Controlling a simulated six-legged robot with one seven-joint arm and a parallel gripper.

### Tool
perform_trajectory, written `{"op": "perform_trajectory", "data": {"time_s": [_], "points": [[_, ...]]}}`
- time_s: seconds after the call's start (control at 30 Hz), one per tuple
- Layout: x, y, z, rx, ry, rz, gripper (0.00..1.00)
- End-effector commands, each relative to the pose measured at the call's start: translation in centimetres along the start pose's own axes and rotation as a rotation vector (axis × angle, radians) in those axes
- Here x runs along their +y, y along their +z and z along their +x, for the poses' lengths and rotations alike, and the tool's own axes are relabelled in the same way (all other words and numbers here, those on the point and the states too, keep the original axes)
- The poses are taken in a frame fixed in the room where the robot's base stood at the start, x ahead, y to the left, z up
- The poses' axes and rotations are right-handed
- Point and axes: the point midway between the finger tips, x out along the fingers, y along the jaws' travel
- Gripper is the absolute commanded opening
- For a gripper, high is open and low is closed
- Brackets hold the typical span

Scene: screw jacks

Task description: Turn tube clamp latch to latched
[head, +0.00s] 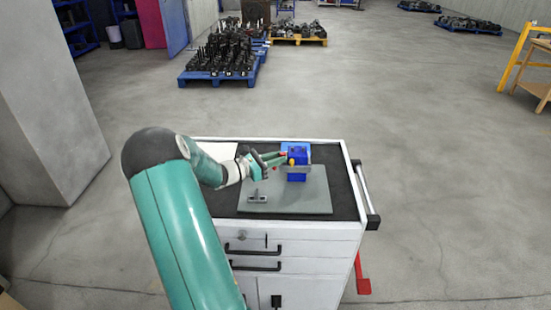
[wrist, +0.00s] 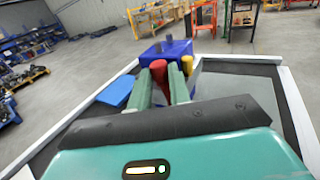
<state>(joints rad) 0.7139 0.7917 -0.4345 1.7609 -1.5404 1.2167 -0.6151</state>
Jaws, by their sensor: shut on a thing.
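The tube clamp is a blue block (head: 298,151) standing on a grey plate (head: 300,203) on the cart top; it also shows ahead in the wrist view (wrist: 172,48). A red knob-like part, seemingly the latch (wrist: 158,68), is at its near side. A yellow rounded part (wrist: 187,61) sits just right of the red one. My gripper (head: 280,159) reaches the block from the left. In the wrist view its two green fingers (wrist: 162,82) are closed around the red part. The fingers hide the lower part of the red piece, and the latch's exact angle cannot be told.
A small metal bracket (head: 257,198) lies on the plate's near left. The white cart (head: 300,240) has a dark top with raised edges and a side handle (head: 366,190). A flat blue piece (wrist: 117,90) lies left of my fingers. Loaded pallets (head: 220,62) stand far behind.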

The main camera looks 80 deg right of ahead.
Motion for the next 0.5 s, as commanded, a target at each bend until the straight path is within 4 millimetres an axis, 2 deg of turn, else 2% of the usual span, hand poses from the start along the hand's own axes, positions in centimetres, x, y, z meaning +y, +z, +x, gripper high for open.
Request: {"op": "perform_trajectory", "data": {"time_s": [0.5], "points": [[-0.02, 0.10, -0.08, -0.003, 0.033, 0.001, 0.00]]}}
